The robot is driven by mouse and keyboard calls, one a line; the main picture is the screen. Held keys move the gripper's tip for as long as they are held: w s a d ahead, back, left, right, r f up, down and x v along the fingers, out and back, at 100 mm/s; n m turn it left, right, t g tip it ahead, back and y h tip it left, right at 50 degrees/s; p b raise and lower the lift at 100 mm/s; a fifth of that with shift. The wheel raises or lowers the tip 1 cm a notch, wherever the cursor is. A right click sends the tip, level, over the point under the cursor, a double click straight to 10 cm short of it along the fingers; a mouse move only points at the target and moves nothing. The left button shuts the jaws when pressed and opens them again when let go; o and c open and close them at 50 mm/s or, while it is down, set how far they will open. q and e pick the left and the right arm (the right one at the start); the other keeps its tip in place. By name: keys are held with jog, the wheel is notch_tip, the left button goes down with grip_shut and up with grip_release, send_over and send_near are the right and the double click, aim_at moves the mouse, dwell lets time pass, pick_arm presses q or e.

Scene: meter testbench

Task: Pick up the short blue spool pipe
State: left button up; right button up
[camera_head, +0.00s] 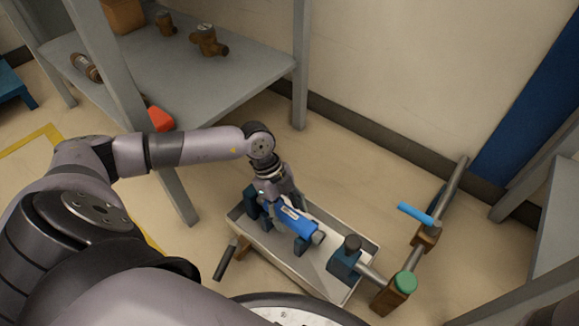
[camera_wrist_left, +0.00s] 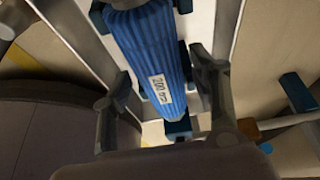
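The short blue spool pipe (camera_head: 296,222) lies on dark blue supports in a grey tray (camera_head: 262,252) on the bench's lower area. It is ribbed blue with a white label, and it fills the upper middle of the left wrist view (camera_wrist_left: 152,62). My left gripper (camera_head: 280,203) is over the pipe and hides part of it in the head view. In the left wrist view its two fingers (camera_wrist_left: 160,78) are spread, one on each side of the pipe. Small gaps seem to show, though contact is hard to judge. My right gripper is not in view.
A pipe run with a blue-handled valve (camera_head: 417,214) and a green-capped brass fitting (camera_head: 405,282) stands right of the tray. A grey shelf (camera_head: 190,75) with brass meters is at upper left, its leg near my left arm. A black-handled tool (camera_head: 226,260) is at the tray's left.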

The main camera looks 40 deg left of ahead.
pick_arm(q)
grip_shut()
dwell(0.5)
